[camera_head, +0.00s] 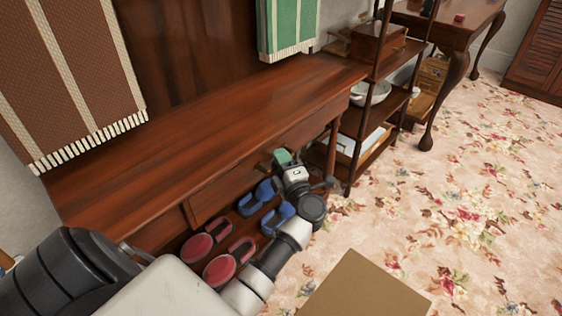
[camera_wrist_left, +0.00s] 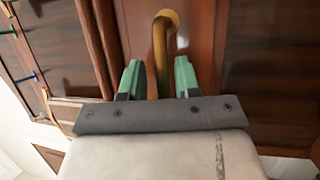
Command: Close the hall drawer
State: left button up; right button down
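The hall table (camera_head: 215,128) is dark reddish wood with a long top. Its drawer front (camera_head: 228,190) shows below the top's front edge. How far the drawer stands out cannot be told. My left arm reaches along the front from lower left. My left gripper (camera_head: 281,158) is at the drawer front. In the left wrist view my left gripper (camera_wrist_left: 158,78) has two green fingertips, spread apart. A curved brass handle (camera_wrist_left: 160,50) on a reddish wood front shows between them, with gaps on both sides. My right gripper is not in view.
Red slippers (camera_head: 207,243) and blue slippers (camera_head: 277,217) sit below the drawer. A wooden shelf stand (camera_head: 372,133) with a white bowl (camera_head: 370,93) stands just right of the table. A flat tan surface (camera_head: 365,288) is at the bottom. The floral carpet (camera_head: 470,210) is clear to the right.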

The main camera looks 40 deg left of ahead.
pick_arm(q)
jog(key=shift+f, duration=0.3)
